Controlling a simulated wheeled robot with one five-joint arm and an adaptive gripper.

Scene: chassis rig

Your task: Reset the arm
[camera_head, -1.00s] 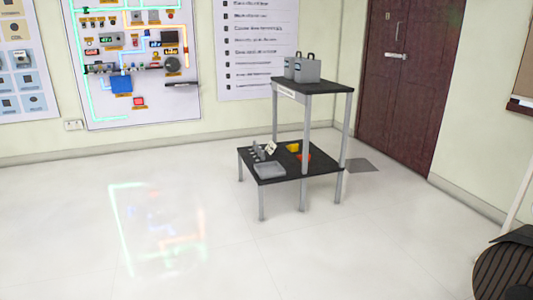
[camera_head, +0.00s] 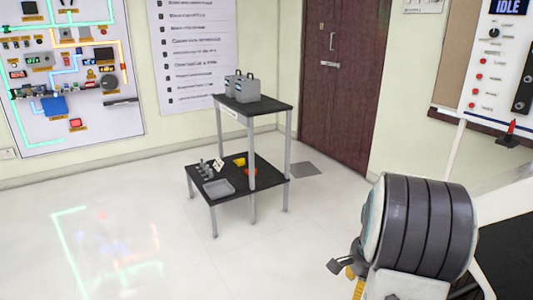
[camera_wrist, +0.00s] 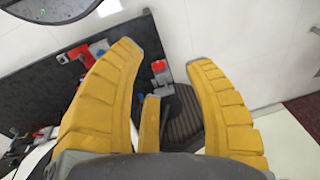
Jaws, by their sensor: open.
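My gripper (camera_wrist: 162,56) fills the lower middle of the wrist view. A small red part (camera_wrist: 158,66) and a dark ribbed round thing (camera_wrist: 183,120) show behind the gap, apart from the fingers as far as I can tell. In the head view I cannot make out the fingers clearly.
A two-level black stand (camera_head: 270,104) carries grey cases (camera_head: 245,88) above and a grey tray (camera_head: 218,188) below. A large dark banded cylinder (camera_head: 425,228) fills the lower right. An IDLE panel (camera_head: 497,65) hangs at right. The floor at left is clear.

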